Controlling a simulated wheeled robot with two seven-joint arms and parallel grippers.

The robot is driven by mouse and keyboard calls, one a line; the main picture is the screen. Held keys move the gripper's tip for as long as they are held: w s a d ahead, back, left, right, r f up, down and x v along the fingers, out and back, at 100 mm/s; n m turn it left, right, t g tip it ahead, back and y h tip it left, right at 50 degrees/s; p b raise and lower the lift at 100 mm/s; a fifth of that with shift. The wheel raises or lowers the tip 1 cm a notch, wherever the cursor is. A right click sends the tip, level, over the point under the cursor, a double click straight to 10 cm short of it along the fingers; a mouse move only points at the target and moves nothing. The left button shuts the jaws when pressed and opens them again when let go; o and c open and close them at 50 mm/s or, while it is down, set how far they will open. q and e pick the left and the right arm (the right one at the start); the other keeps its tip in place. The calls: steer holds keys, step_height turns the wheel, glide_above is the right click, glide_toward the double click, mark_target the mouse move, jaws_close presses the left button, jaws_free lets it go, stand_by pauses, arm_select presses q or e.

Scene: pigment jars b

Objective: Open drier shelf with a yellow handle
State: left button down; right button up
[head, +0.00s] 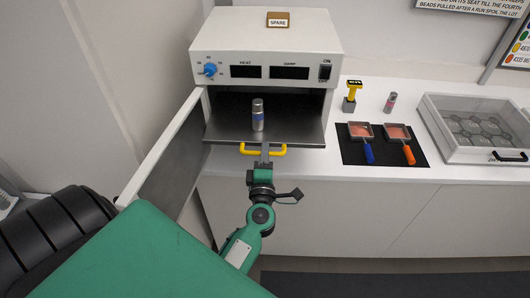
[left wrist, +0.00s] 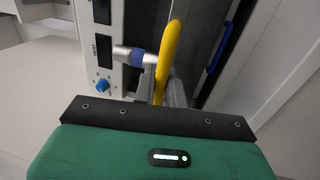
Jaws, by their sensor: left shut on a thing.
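The drier (head: 267,45) is a white box with its door (head: 165,150) swung open to the left. Inside is a dark flat shelf (head: 225,125) with a yellow handle (head: 247,150) on its front edge. How far the shelf is out of the drier is hard to tell. A grey jar with a blue band (head: 257,115) stands upright on the shelf. My left gripper (head: 264,150) is shut on the middle of the yellow handle. My right gripper is not in view.
A blue handle (left wrist: 214,57) shows in the left wrist view. Right of the drier, a black mat (head: 360,152) bears two framed tools with blue and orange handles. A yellow-topped tool (head: 351,95), a small jar (head: 390,102) and a lidded case (head: 480,125) stand on the white counter.

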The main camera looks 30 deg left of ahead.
arm_select(q)
steer(key=c, duration=1.5)
jaws_free()
steer(key=shift+c, duration=0.2)
steer(key=b+v, duration=0.4)
steer(key=v, duration=0.9)
steer(key=shift+s+d, duration=0.3)
steer(key=shift+f, duration=0.1)
